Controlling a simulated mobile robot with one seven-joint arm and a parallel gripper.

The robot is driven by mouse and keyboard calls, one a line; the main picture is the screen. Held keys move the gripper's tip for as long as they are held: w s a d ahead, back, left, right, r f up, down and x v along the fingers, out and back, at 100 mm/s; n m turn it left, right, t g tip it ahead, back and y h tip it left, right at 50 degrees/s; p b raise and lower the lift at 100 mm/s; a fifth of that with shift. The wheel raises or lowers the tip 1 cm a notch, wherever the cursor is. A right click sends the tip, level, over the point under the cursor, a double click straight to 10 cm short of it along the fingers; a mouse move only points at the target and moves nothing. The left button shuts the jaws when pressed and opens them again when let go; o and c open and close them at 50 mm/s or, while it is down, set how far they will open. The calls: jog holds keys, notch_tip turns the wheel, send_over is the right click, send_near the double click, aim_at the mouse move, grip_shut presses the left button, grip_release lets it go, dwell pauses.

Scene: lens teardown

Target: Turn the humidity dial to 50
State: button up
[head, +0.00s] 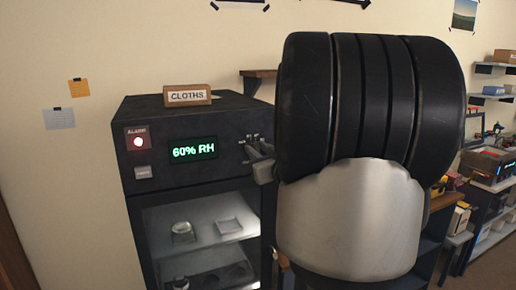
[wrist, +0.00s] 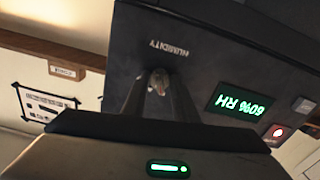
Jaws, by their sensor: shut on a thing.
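The humidity dial (wrist: 157,78) is a small knob on the black front panel of a dry cabinet (head: 190,105), below the HUMIDITY lettering in the wrist view. My gripper (wrist: 158,90) has its two fingers on either side of the dial, shut on it. In the head view my gripper (head: 257,153) reaches the right end of the panel; the fingers and arm hide most of the dial. The green display (head: 194,149) reads 60% RH; it shows upside down in the wrist view (wrist: 239,104). The dial's pointer cannot be made out.
A red alarm light (head: 138,142) is lit at the panel's left, with a pale button (head: 142,172) under it. A box marked CLOTHS (head: 187,95) stands on the cabinet. Glass items lie on lit shelves (head: 160,219) below. Loaded shelving (head: 490,185) stands at the far right.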

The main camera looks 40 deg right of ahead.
jog(key=shift+r, duration=0.1)
dwell(0.3)
jog(key=o, duration=1.1)
jog(key=shift+c, duration=0.2)
